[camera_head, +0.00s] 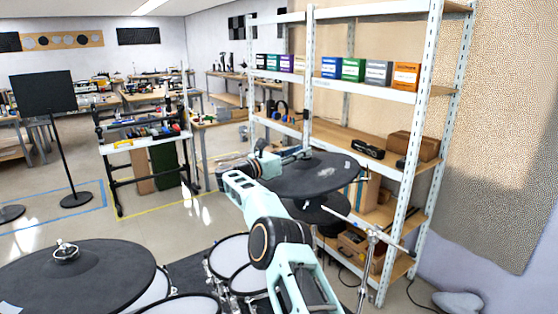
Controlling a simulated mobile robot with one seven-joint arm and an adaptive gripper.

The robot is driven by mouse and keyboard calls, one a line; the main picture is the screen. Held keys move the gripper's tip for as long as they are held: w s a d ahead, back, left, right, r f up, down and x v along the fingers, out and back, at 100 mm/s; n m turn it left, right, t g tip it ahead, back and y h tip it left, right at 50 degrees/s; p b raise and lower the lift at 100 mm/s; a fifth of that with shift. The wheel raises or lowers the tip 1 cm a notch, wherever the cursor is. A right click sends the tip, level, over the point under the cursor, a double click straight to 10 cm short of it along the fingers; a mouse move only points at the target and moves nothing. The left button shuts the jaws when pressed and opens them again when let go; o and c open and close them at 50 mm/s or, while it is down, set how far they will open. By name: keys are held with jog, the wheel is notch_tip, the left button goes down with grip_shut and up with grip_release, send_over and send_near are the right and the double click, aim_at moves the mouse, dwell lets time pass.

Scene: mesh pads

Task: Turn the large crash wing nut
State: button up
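A dark round cymbal pad (318,181) stands on a stand in the middle of the view, in front of the shelf. My arm reaches over to it, and my gripper (304,154) is at the upper middle of this pad. The gripper is small and partly lost against the shelf post, so its fingers and any wing nut there cannot be made out. A second dark cymbal pad (105,280) is at the lower left, with a silvery wing nut (66,251) standing at its centre, well away from my gripper. Which pad is the large crash is not clear.
Drum pads with white rims (232,255) sit low between the cymbals. A metal stand (369,240) with a thin rod is right of my arm. A tall metal shelf (400,170) with boxes stands close behind the far pad. Open floor lies at the left.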

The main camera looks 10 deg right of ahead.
jog(key=v, duration=0.9)
jog(key=shift+s+a, duration=0.1)
jog(key=shift+a, duration=0.1)
